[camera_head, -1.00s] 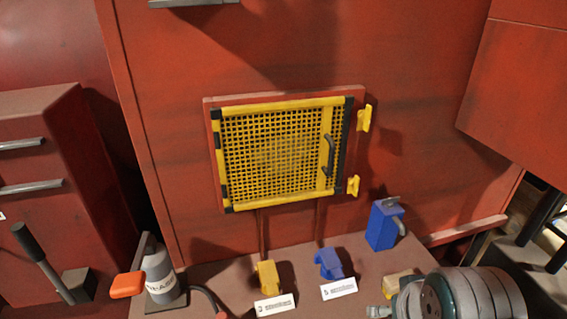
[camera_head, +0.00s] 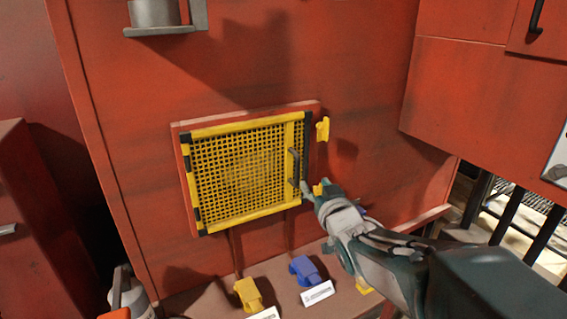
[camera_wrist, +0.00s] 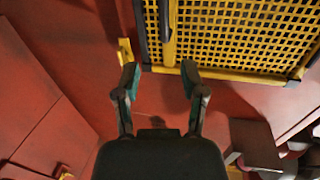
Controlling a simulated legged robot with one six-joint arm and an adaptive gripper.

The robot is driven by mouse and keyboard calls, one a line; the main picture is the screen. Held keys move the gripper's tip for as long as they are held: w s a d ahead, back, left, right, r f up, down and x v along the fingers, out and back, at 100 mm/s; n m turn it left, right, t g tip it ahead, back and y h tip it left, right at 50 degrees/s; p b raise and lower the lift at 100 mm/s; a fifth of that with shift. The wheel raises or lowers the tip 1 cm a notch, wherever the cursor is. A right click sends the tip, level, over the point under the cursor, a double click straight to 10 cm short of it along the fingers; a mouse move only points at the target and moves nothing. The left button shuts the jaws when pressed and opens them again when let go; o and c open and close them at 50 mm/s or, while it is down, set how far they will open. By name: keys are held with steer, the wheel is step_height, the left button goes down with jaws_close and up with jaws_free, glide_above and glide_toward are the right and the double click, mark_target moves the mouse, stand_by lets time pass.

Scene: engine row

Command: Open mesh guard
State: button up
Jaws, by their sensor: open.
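The yellow mesh guard (camera_head: 240,172) is shut flat in its red frame on the red wall. It also shows in the wrist view (camera_wrist: 245,35). Its dark bar handle (camera_head: 293,166) stands upright near the right edge; the handle shows at the top of the wrist view (camera_wrist: 165,20). Two yellow latches sit right of the guard: the upper one (camera_head: 323,129) is clear, the lower one is mostly hidden by my gripper. My gripper (camera_head: 311,189) is open and empty near the guard's lower right corner, below the handle. In the wrist view its fingers (camera_wrist: 159,82) are spread apart.
Below the guard a ledge carries a yellow block (camera_head: 248,294), a blue block (camera_head: 305,270) and white labels (camera_head: 317,293). A grey bracket (camera_head: 165,28) juts out above. A red cabinet (camera_head: 465,95) stands at right.

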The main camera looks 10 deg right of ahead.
mark_target(298, 163)
steer(key=w, duration=0.3)
steer(key=w+a, duration=0.1)
steer(key=w, duration=0.6)
steer(key=shift+a+r, duration=0.1)
steer(key=shift+a, duration=0.2)
steer(key=shift+w+a, duration=0.25)
steer(key=shift+w, duration=0.3)
steer(key=shift+d, duration=0.1)
steer(key=shift+d, duration=0.1)
jaws_close()
